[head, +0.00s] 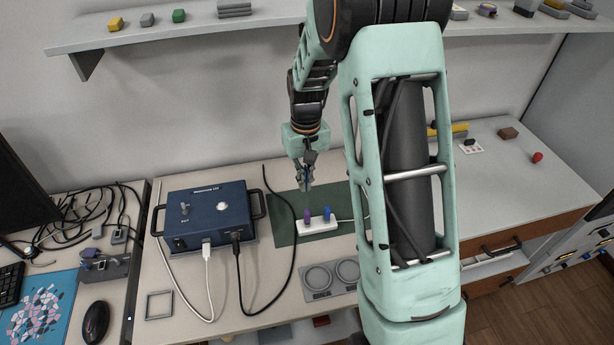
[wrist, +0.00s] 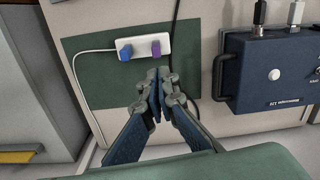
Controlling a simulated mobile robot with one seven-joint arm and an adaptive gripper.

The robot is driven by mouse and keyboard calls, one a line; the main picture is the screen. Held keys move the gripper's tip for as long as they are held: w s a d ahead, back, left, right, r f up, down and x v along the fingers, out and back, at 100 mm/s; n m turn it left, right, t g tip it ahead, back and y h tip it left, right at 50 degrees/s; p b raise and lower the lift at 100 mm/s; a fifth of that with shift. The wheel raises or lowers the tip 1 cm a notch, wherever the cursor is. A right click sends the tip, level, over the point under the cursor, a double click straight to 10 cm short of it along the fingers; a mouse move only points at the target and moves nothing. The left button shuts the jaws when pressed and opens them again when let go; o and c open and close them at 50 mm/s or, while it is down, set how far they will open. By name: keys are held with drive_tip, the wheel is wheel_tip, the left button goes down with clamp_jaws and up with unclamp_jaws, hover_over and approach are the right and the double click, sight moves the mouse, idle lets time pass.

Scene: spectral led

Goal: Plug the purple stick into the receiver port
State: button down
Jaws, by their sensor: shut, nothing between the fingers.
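The purple stick (head: 307,216) stands upright at the left end of the white receiver (head: 317,227) in the head view. A blue stick (head: 327,213) stands beside it. In the wrist view the purple stick (wrist: 156,48) and the blue stick (wrist: 125,54) both show on the white receiver (wrist: 142,41). How deep the purple stick sits in its port cannot be seen. My gripper (head: 306,187) is above the receiver, shut and empty. Its fingertips also show in the wrist view (wrist: 158,76), apart from the purple stick.
The receiver lies on a dark green mat (head: 286,231). A blue box (head: 207,210) with a handle and cables stands to the left. A grey plate with two round recesses (head: 316,282) lies in front. A black cable (head: 292,262) runs between box and mat.

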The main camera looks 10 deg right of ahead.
sight(307, 212)
drive_tip(key=shift+s+d+f+p, duration=0.1)
drive_tip(key=shift+s+f+p, duration=0.1)
drive_tip(key=shift+f+p, duration=0.4)
drive_tip(key=shift+s+d+f+p, duration=0.1)
drive_tip(key=shift+s+f+p, duration=0.05)
drive_tip(key=shift+f+p, duration=0.45)
drive_tip(key=shift+f+b, duration=1.9)
drive_tip(key=shift+f, duration=1.2)
drive_tip(key=shift+s+f+b, duration=0.1)
drive_tip(key=shift+f+b, duration=0.45)
drive_tip(key=shift+f, duration=0.05)
drive_tip(key=shift+r, duration=0.2)
